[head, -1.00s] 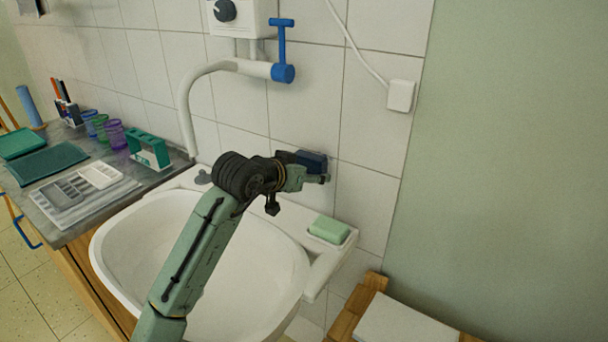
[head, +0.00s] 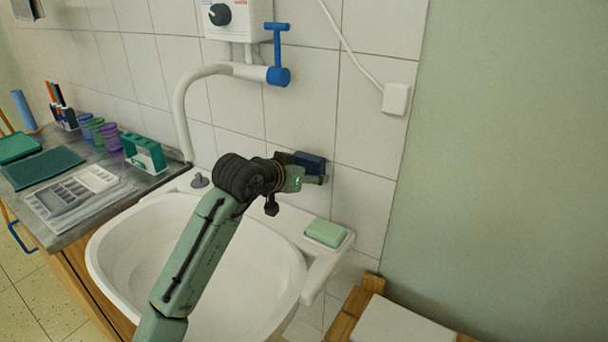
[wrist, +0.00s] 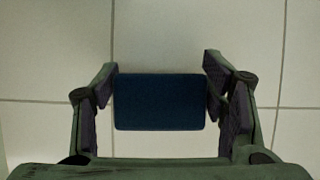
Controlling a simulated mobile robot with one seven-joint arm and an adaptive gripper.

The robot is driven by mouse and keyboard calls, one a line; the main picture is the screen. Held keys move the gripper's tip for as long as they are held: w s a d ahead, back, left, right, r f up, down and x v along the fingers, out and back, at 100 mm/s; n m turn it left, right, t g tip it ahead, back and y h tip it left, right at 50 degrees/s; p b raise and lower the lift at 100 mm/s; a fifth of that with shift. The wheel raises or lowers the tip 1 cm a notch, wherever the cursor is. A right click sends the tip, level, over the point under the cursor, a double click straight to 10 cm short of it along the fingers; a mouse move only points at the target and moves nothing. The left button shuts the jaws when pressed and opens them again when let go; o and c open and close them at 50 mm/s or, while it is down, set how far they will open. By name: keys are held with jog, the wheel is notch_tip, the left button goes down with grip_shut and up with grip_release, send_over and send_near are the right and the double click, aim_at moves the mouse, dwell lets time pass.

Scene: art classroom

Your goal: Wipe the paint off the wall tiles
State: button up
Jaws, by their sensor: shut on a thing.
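My gripper (wrist: 160,100) is shut on a dark blue block (wrist: 160,103), held between its two fingers in the wrist view. In the head view the block (head: 310,161) is at the wall tiles (head: 300,110), above the back rim of the sink. Its far face is turned to the tiles; I cannot tell whether it touches them. The tiles around it look white with grey joints in both views. I see no clear paint mark; the tile behind the block and gripper is hidden.
The white sink (head: 120,235) lies below my arm. A green soap (head: 326,232) sits on its right corner. A white pipe (head: 182,115) and blue tap handle (head: 279,76) are above. A worktop (head: 75,228) with cups and trays is left; a wooden stool (head: 350,318) is lower right.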

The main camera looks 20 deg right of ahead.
jog(key=shift+w+d, duration=0.35)
jog(key=shift+d, duration=0.05)
jog(key=shift+s, duration=0.15)
jog(key=shift+d+p, duration=0.25)
jog(key=shift+p, duration=0.1)
dwell(1.1)
jog(key=shift+s, duration=0.1)
jog(key=shift+s+a+f, duration=0.1)
jog(key=shift+s+a, duration=0.45)
jog(key=shift+s+a+b, duration=0.25)
jog(key=shift+s+a, duration=0.35)
jog(key=shift+a, duration=0.35)
jog(key=shift+s+a+b, duration=0.2)
jog(key=shift+s+a, duration=0.4)
jog(key=shift+a, duration=0.3)
